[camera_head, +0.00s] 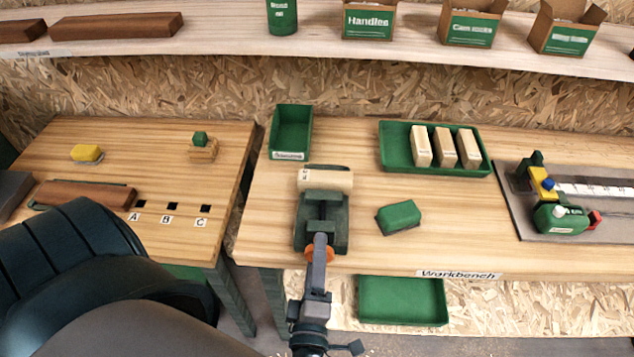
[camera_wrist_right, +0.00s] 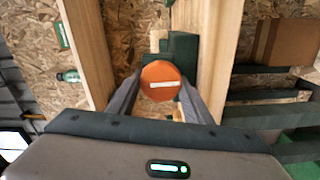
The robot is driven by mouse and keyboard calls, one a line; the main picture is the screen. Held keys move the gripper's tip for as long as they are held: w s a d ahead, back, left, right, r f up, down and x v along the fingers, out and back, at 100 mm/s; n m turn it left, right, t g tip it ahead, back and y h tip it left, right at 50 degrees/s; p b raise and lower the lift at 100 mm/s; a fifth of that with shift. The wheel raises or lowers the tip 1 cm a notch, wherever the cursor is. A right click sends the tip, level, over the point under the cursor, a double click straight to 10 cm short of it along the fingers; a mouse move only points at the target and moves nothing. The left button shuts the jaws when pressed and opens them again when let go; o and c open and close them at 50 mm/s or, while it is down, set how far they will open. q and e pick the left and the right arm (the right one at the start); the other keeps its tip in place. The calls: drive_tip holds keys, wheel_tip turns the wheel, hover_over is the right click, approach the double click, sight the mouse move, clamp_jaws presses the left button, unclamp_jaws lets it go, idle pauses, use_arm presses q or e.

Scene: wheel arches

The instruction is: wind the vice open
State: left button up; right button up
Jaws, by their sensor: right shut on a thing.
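The dark green vice (camera_head: 322,229) stands at the front edge of the workbench. A pale wooden block (camera_head: 330,181) sits at its far end, between the body and a dark rear part; I cannot tell how tightly it is gripped. My right gripper (camera_head: 319,247) is shut on the vice's orange knob (camera_head: 331,253) at the near side. In the right wrist view the fingers lie on both sides of the round orange knob (camera_wrist_right: 155,72), whose white bar is nearly level. My left gripper is out of view.
A green block (camera_head: 399,217) lies right of the vice. Behind are a green bin (camera_head: 291,126) and a green tray (camera_head: 388,160) holding wooden blocks. A clamp-like fixture (camera_head: 560,215) stands far right. Bare bench (camera_head: 460,225) lies between.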

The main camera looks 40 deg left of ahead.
drive_tip(key=n+p, duration=0.1)
drive_tip(key=n, duration=0.4)
drive_tip(key=shift+n, duration=0.3)
use_arm(q)
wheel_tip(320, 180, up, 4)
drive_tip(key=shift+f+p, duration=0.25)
drive_tip(key=shift+p, duration=0.9)
use_arm(e)
drive_tip(key=n, duration=0.5)
drive_tip(key=shift+f+n, duration=0.3)
drive_tip(key=shift+n, duration=0.1)
drive_tip(key=o, duration=1.1)
drive_tip(key=shift+c, duration=0.2)
drive_tip(key=shift+d, duration=0.1)
